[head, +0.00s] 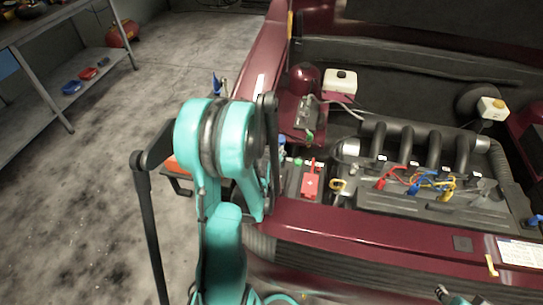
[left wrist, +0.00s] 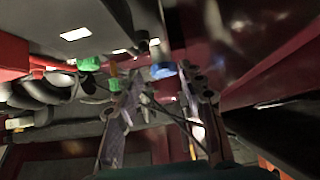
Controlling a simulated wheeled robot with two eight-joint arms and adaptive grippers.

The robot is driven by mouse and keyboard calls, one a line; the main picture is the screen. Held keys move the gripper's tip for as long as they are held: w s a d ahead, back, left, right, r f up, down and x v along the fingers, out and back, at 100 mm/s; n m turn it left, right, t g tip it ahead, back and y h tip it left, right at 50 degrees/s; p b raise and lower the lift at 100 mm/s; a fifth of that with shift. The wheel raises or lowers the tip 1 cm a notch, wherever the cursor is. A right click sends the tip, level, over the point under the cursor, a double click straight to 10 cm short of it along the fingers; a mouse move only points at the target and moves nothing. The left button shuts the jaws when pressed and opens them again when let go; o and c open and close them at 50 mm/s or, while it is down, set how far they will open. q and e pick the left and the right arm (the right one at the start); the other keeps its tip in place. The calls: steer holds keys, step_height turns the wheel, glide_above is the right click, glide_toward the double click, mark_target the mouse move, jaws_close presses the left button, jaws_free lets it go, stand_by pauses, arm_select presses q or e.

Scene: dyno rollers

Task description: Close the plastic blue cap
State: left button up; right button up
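The blue cap (left wrist: 162,70) shows in the left wrist view, just beyond and between the fingertips of my left gripper (left wrist: 165,88). The gripper's two fingers are spread apart, with no object clearly held between them. Whether either finger touches the cap I cannot tell. In the head view my teal left arm reaches over the left front corner of the engine bay and hides most of the gripper. A small pale-blue spot (head: 282,140) beside the arm may be the cap. A small dark part at the bottom right edge may be my right gripper (head: 455,297); its fingers are unclear.
The maroon car's engine bay is open. A battery with a red cover (head: 311,184) sits right of my arm. The engine with red, blue and yellow leads (head: 415,182) is further right. A white reservoir (head: 341,81) stands behind. A metal shelf (head: 60,65) is far left.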

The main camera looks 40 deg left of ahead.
arm_select(q)
steer(key=v, duration=0.5)
steer(key=shift+s+d+r, duration=0.1)
steer(key=shift+s+r, duration=0.15)
steer(key=shift+s, duration=0.05)
steer(key=d+r+m+h, duration=0.1)
steer(key=d+r, duration=0.1)
steer(key=d, duration=0.5)
steer(key=d+r+m+h, duration=0.2)
steer(key=d+r, duration=0.1)
steer(key=d, duration=0.3)
steer(key=s+d+r+m+g+h, duration=0.2)
steer(key=s+d+r, duration=0.1)
steer(key=s+d, duration=0.6)
steer(key=d, duration=0.3)
steer(key=shift+s+m, duration=0.3)
steer(key=shift+m, duration=0.1)
